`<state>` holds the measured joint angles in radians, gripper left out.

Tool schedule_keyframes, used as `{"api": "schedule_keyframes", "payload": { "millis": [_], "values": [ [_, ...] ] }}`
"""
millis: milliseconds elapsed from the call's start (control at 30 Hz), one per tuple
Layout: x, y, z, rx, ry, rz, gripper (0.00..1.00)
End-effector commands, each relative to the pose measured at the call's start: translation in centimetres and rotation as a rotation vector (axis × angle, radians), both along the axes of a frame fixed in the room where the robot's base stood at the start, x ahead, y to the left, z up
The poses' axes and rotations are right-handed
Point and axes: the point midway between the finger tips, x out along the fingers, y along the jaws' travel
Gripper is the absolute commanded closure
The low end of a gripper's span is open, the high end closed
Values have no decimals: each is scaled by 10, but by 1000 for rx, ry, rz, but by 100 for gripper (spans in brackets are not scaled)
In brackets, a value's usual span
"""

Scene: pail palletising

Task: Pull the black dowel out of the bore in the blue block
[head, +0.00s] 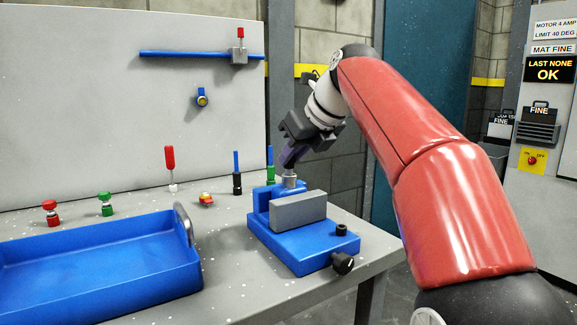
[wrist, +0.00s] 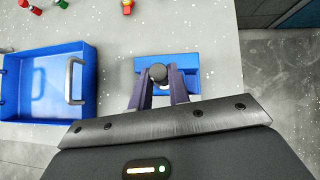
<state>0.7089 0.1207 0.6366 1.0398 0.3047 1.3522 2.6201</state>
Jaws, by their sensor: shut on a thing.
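The blue block (head: 262,199) stands at the back of a blue fixture on the bench, behind a grey plate. A silvery collar (head: 289,181) sits at its top. My gripper (head: 288,164) reaches down from above, its dark purple fingers just over the collar. In the wrist view, the fingers (wrist: 158,78) close on the round dark end of the black dowel (wrist: 157,71), with the blue block (wrist: 185,62) below. The fingers hide most of the dowel in the head view. How far it sits in the bore cannot be told.
A blue tray (head: 100,246) with a metal handle lies to the left. A red-handled tool (head: 170,163), red and green knobs and blue-topped pegs stand behind. The fixture has a black knob (head: 342,263) in front. The bench edge is close on the right.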

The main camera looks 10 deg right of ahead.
Motion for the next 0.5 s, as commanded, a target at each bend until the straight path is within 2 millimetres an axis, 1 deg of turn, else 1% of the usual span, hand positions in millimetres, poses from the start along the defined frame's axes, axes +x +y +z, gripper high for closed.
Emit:
{"api": "schedule_keyframes", "payload": {
  "millis": [500],
  "values": [
    [0,0,16,0,0,0,100]
  ]
}}
